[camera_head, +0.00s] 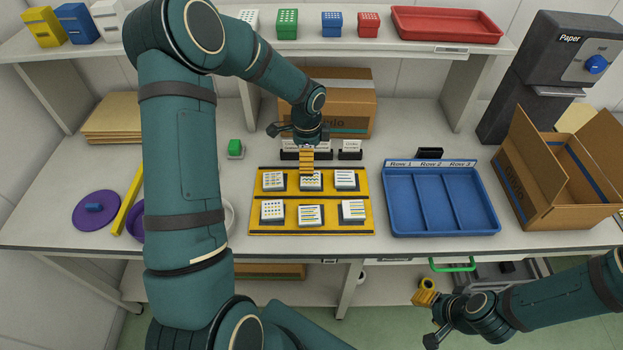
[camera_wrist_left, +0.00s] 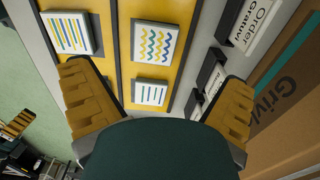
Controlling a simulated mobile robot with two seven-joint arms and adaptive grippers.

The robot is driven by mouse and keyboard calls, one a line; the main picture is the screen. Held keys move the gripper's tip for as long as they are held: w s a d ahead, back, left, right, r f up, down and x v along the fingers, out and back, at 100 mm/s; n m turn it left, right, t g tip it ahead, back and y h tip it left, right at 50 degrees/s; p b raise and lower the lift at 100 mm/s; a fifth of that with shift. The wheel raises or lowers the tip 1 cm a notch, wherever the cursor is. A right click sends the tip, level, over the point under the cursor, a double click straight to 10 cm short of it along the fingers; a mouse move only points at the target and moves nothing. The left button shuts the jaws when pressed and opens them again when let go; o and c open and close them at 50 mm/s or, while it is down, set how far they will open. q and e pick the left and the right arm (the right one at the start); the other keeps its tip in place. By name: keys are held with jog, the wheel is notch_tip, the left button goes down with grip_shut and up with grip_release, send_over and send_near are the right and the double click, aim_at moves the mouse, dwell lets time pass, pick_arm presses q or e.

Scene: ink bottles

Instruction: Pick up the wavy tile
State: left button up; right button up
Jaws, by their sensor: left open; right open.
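The wavy tile (camera_head: 311,184) is a pale square with blue and yellow wavy lines, in the middle of the back row on the yellow rack (camera_head: 325,225). It also shows in the left wrist view (camera_wrist_left: 155,44). My left gripper (camera_head: 307,165) hangs over the back of this tile, fingers pointing down, partly hiding it. In the left wrist view its yellow fingers (camera_wrist_left: 155,78) are spread wide with nothing between them. My right gripper (camera_head: 428,313) is open and empty, low in front of the table's edge.
Other patterned tiles (camera_head: 346,180) stand close around it on the rack. A blue three-row tray (camera_head: 412,205) is to the right, with an open cardboard box (camera_head: 545,190) beyond. Black sign holders (camera_head: 350,154) and a closed carton (camera_head: 345,95) stand behind.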

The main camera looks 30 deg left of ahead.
aim_at(309, 178)
pick_arm(q)
notch_tip(309, 178, down, 3)
jog(key=shift+r, duration=0.1)
jog(key=shift+s+d+f+b, duration=0.1)
jog(key=shift+d+f+b, duration=0.1)
jog(key=shift+f, duration=1.25)
jog(key=shift+s+d+f+b, duration=0.1)
jog(key=shift+d+f+b, duration=0.1)
jog(key=shift+f, duration=1.25)
jog(key=c, duration=1.4)
